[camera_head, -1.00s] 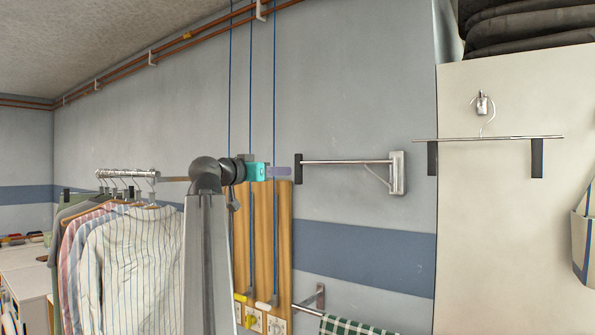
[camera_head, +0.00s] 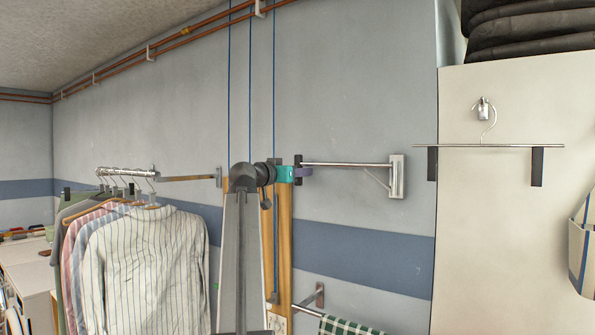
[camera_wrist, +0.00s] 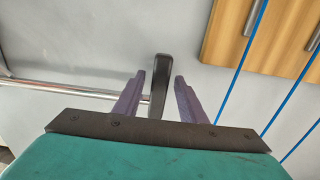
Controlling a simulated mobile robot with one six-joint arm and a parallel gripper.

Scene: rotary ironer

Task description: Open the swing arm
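The swing arm (camera_head: 345,163) is a thin metal bar that lies along the wall, hinged at a pale wall bracket (camera_head: 396,177) on its right. A black end piece (camera_head: 298,162) stands upright at its left end. My gripper (camera_head: 303,172) is at this end piece. In the wrist view, the black end piece (camera_wrist: 160,82) stands between the two purple fingers of my gripper (camera_wrist: 158,88). The fingers are apart, with a gap visible on each side of it. The metal bar (camera_wrist: 65,88) passes behind the left finger.
Striped shirts (camera_head: 145,260) hang on a rail at the left. A wooden board (camera_head: 285,245) and blue cords (camera_head: 274,80) are on the wall beside my arm. A lower bar (camera_head: 308,309) holds a green checked cloth. An empty hanger (camera_head: 487,145) hangs at the right.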

